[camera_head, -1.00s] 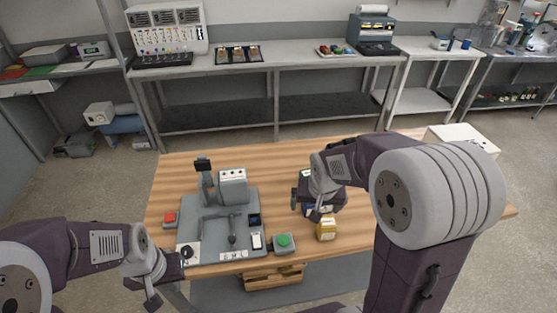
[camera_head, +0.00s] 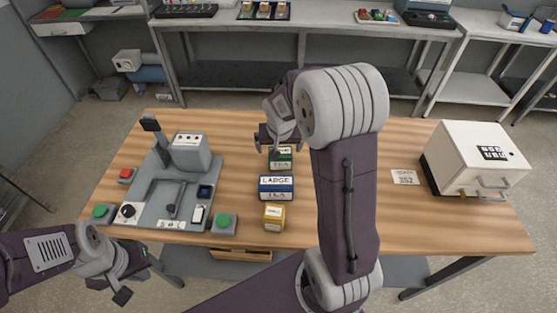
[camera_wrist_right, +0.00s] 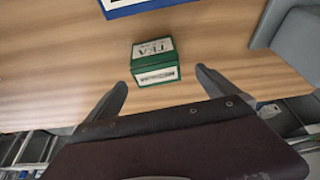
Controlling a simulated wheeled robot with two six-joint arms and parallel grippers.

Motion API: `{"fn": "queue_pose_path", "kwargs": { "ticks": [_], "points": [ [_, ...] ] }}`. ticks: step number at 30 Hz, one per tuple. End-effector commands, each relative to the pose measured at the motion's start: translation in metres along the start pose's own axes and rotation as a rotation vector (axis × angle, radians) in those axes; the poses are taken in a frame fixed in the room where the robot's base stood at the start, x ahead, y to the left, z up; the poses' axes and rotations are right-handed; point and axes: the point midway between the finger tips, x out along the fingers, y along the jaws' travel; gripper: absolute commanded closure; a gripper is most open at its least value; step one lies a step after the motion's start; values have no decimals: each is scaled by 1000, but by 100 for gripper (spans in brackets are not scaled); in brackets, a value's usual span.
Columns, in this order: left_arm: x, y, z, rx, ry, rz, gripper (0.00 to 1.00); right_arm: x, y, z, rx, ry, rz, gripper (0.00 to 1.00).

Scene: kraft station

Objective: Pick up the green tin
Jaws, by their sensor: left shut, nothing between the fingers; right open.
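The green tin (camera_head: 281,157) stands on the wooden table at the back of a row of tins, behind a blue tin (camera_head: 276,188) and a yellow tin (camera_head: 274,217). My right gripper (camera_head: 279,146) is open just above and behind the green tin, partly covering it. In the right wrist view, the green tin (camera_wrist_right: 153,64) lies ahead of the open fingers (camera_wrist_right: 162,80), roughly centred between them, with nothing gripped. The blue tin (camera_wrist_right: 135,6) shows at that view's top edge. My left gripper (camera_head: 122,296) is shut and empty at the lower left, off the table's front edge.
A grey machine (camera_head: 187,152) on a base plate stands left of the tins, with a green button (camera_head: 224,223) beside it. A white box (camera_head: 476,157) with handles and a label card (camera_head: 405,177) are at the right. The table right of my right arm is mostly clear.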

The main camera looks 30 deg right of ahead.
Motion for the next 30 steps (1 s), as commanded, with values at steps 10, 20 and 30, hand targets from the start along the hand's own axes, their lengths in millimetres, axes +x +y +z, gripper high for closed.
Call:
{"fn": "queue_pose_path", "kwargs": {
  "ticks": [10,20,30],
  "points": [
    [-1,0,0,0,0,0,100,34,0,3,0,-4,1,2],
    [2,0,0,0,0,0,100,66,0,3,2,1,-1,2],
    [2,0,0,0,0,0,100,65,0,3,1,1,-1,66]
  ]
}}
